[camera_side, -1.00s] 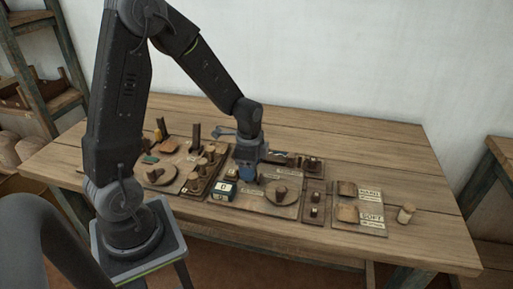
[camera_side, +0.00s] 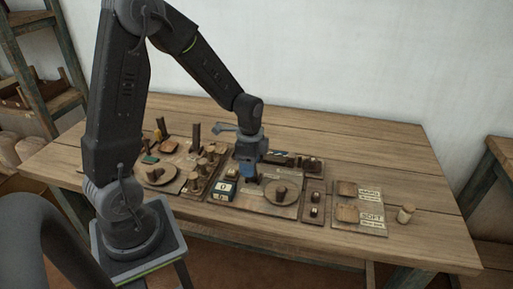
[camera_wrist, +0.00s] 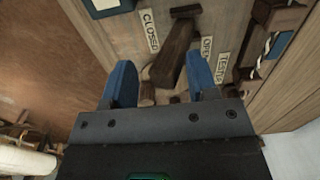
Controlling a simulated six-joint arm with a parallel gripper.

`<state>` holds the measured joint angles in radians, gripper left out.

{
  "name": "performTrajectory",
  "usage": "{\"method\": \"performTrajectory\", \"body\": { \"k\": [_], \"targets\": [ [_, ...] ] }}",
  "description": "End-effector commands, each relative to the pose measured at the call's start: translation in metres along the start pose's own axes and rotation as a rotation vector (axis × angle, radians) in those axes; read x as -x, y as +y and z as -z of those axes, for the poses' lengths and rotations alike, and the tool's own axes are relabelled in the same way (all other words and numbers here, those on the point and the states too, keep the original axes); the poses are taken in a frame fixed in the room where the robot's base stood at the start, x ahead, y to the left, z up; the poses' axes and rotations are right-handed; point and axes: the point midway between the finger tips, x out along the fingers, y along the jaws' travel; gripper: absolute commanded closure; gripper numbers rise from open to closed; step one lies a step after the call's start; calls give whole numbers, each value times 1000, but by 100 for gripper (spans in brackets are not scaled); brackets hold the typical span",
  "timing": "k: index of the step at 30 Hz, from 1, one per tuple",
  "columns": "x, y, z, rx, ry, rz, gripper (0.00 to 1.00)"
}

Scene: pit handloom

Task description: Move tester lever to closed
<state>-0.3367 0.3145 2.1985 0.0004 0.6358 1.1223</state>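The tester lever (camera_wrist: 171,56) is a dark brown wooden bar, seen in the wrist view between a "CLOSED" label (camera_wrist: 149,31) on the left and an "OPEN" label (camera_wrist: 207,47) on the right. A "TESTER" label (camera_wrist: 222,68) is on the right. My gripper (camera_wrist: 160,84) has two blue fingers spread apart, one on each side of the lever's near end. A gap shows on the left; I cannot tell whether the right finger touches it. In the side view, my gripper (camera_side: 248,177) is low over the board and hides the lever.
A round disc with a brown knob (camera_side: 281,191) and a number box (camera_side: 222,190) sit close to my gripper. Boards with several pegs (camera_side: 205,165) stand to the left. "HARD" and "SOFT" cards (camera_side: 371,217) lie to the right. The table's back (camera_side: 330,132) is clear.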

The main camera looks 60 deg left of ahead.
Motion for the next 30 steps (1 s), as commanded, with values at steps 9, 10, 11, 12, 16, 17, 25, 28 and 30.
{"method": "performTrajectory", "body": {
  "k": [9,10,11,12,16,17,25,28,30],
  "targets": [
    [29,-2,1,0,4,7,47],
    [32,-2,1,0,4,8,47],
    [35,-2,1,0,4,8,47],
    [38,-2,1,0,4,8,47],
    [48,-2,1,1,4,8,47],
    [50,-2,1,1,4,8,47],
    [55,-1,0,1,3,6,47],
    [55,-1,0,1,3,6,47],
    [57,0,1,5,5,10,47]
  ]
}}
